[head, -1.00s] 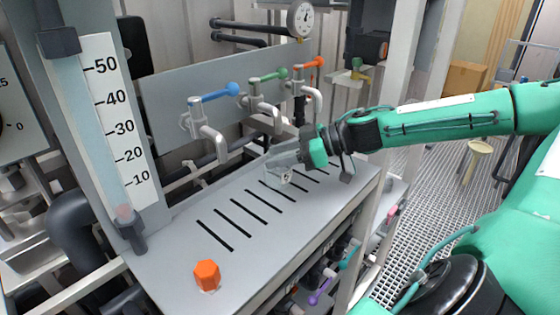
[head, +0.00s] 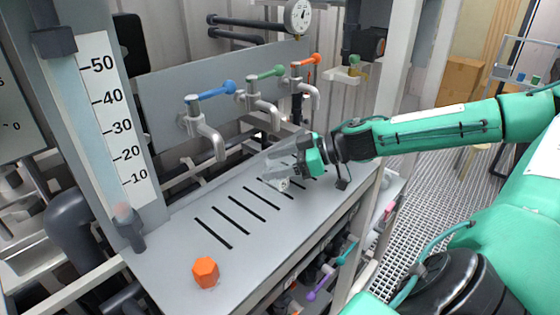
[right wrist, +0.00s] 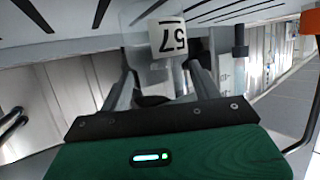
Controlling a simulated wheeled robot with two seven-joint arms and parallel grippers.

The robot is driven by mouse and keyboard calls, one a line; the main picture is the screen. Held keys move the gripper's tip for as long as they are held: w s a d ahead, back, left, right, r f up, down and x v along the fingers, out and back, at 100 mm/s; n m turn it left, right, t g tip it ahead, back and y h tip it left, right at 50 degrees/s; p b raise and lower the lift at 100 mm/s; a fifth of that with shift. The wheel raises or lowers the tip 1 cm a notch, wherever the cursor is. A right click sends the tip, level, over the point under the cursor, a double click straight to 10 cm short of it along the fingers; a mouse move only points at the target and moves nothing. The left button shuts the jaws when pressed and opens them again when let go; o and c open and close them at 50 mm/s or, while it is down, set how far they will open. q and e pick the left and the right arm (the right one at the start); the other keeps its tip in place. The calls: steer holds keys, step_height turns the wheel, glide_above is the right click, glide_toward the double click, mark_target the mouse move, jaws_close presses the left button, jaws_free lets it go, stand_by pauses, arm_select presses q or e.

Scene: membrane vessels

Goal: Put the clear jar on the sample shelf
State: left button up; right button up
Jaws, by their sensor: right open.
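The clear jar (head: 276,183) is on or just above the slotted grey bench top, below the taps; contact underneath is hard to judge. It bears a white label with dark figures. In the right wrist view the jar (right wrist: 140,45) shows at the top centre, its label upside down. My right gripper (head: 284,167) is at the jar, open, with its fingers (right wrist: 158,78) on either side of the jar's lower part in that view. My left gripper is out of view. A small rack (head: 520,80) with little vessels stands far right; I cannot tell whether it is the sample shelf.
Taps with blue (head: 218,92), green and orange handles overhang the slotted bench (head: 180,250). An orange knob (head: 205,272) sits at its near end. A scaled column (head: 122,125) stands at left. Frame posts and grating floor lie to the right.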

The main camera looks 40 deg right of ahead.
steer(key=shift+r, duration=0.25)
steer(key=shift+s+d, duration=0.15)
steer(key=b+v, duration=0.4)
steer(key=v, duration=0.7)
steer(key=shift+s+d, duration=0.2)
